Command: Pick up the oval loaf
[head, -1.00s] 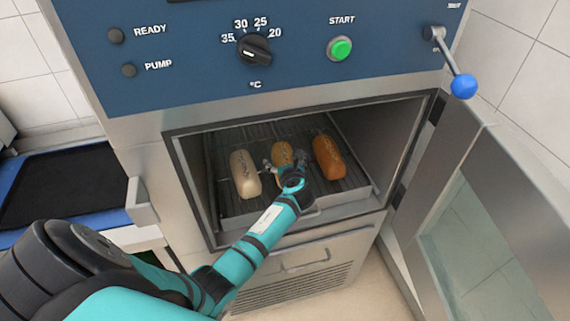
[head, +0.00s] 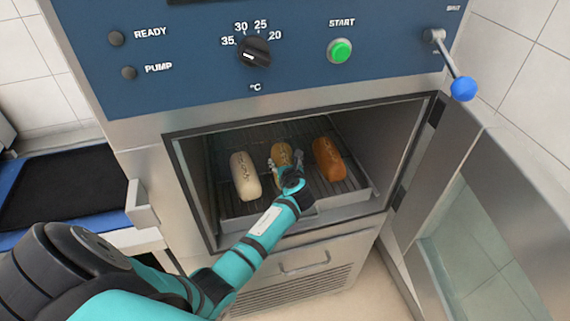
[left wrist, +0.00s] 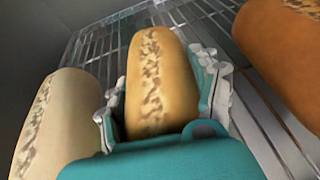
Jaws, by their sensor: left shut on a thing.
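Three oval loaves lie side by side on a wire rack inside the open oven: a pale loaf (head: 245,176) at left, a golden loaf (head: 281,152) in the middle, and a darker brown loaf (head: 328,158) at right. My left gripper (head: 285,165) reaches into the oven and is shut on the middle golden loaf. In the left wrist view the golden loaf (left wrist: 160,85) sits between the two fingers, with the pale loaf (left wrist: 65,115) to the left and the brown loaf (left wrist: 290,50) at upper right. The gripper hides the golden loaf's near end. My right gripper is not in view.
The oven door (head: 470,215) stands open at right. The chamber walls and front frame surround my arm closely. The rack (head: 225,207) has bare wires around the loaves. A dark tray (head: 65,187) lies on the counter at left.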

